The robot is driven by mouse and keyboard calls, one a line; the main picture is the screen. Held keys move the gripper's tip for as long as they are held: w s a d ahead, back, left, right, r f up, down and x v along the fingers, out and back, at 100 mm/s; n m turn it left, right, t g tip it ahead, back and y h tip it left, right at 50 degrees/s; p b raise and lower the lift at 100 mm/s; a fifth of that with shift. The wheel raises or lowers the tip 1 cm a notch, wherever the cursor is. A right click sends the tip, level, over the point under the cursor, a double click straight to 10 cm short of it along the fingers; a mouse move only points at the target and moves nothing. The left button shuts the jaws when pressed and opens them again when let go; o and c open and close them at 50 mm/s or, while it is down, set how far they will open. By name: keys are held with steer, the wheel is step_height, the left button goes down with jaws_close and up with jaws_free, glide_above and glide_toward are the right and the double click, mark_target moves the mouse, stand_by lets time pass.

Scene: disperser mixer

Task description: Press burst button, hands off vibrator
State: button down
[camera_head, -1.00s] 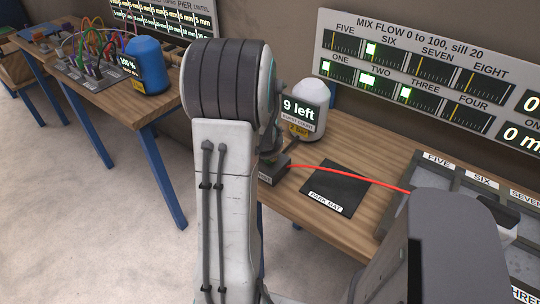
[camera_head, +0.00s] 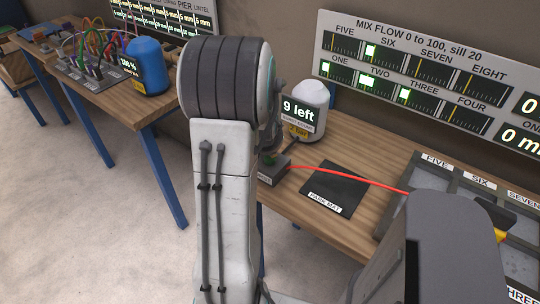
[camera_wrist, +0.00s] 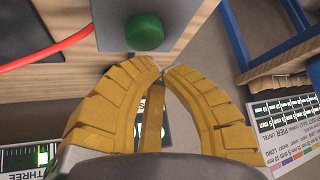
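The burst button is a green dome, largely hidden by my arm in the head view, on a small grey box (camera_head: 273,174) at the bench's left edge. In the wrist view the green button (camera_wrist: 144,31) is clear, just beyond my gripper's tips. My gripper (camera_wrist: 161,73) has yellow fingers with tips together, nothing visible between them; I cannot tell whether they touch the button. A red cable (camera_head: 350,174) runs from the box toward the trays. A black and yellow object (camera_head: 500,235) there, partly behind my arm, may be the vibrator; my gripper is far from it.
A white-topped unit (camera_head: 305,108) reads "9 left". Grey trays (camera_head: 510,188) stand at right. The mix flow panel (camera_head: 425,75) is on the wall. Another bench with a blue unit (camera_head: 148,65) is at left.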

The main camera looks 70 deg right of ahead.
steer(key=shift+r, duration=0.1)
steer(key=shift+r+p, duration=1.65)
steer(key=shift+r, duration=0.8)
steer(key=s+a+f+g+y, duration=0.15)
steer(key=a+y, duration=0.25)
steer(key=a, duration=0.5)
steer(key=s+a+f+y, duration=0.1)
steer(key=a+f+y, duration=0.2)
steer(key=a, duration=0.6)
steer(key=w+a+r+n+t, duration=0.1)
steer(key=w+a+r+n, duration=0.2)
steer(key=a, duration=0.5)
steer(key=w+a+r+n+t, duration=0.1)
steer(key=w+a+r+n, duration=0.3)
steer(key=a+n, duration=0.3)
steer(key=w+a+r+n+t, duration=0.1)
steer(key=w+a+r+n, duration=0.3)
steer(key=a, duration=0.7)
steer(key=shift+a+r+n+t, duration=0.15)
steer(key=shift+r+n+t, duration=0.25)
steer(key=shift+n, duration=0.4)
